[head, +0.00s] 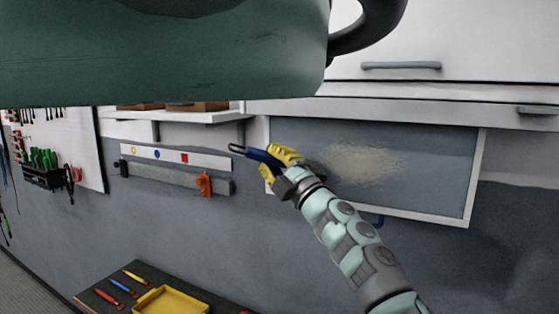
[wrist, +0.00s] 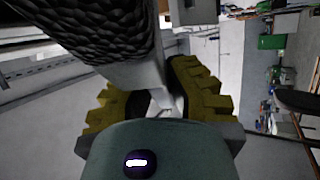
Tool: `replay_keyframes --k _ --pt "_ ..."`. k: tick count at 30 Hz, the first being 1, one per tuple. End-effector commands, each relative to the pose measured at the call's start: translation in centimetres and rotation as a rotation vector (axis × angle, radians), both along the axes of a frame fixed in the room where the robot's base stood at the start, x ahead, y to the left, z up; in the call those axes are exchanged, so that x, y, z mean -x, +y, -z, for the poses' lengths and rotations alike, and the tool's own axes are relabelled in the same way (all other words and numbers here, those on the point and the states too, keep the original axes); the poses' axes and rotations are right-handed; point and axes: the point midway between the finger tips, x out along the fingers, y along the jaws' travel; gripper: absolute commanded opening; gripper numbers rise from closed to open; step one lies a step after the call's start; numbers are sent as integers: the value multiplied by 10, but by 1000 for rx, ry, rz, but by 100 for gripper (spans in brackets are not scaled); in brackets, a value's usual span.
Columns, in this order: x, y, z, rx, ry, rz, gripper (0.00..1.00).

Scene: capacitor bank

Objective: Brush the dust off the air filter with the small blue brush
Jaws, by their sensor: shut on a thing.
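The air filter (head: 440,185) is a grey panel in a white frame on the wall, right of centre in the head view. A pale beige dust patch (head: 365,160) lies on its upper middle. My gripper (head: 277,164) is at the filter's left edge, its yellow fingers shut on the small blue brush (head: 262,156). The brush's blue handle points left, with a loop at its end. In the wrist view my gripper (wrist: 158,100) has the brush's black bristles (wrist: 85,30) large at the upper left. I cannot tell whether the bristles touch the filter.
A white strip with coloured marks (head: 175,156) and an orange clamp (head: 204,184) are on the wall to the left. White cabinets (head: 450,60) overhang the filter. A yellow tray (head: 172,300) and several tools lie on a dark surface below. The upper left is blocked.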

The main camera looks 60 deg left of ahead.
Motion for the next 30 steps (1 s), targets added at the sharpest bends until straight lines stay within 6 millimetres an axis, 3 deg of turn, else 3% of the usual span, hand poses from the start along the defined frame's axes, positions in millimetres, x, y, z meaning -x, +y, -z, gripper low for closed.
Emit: replay_keyframes --k 9,30 --pt "1 -2 -1 1 1 4 0" --pt "60 -37 -1 -1 -1 -2 0"
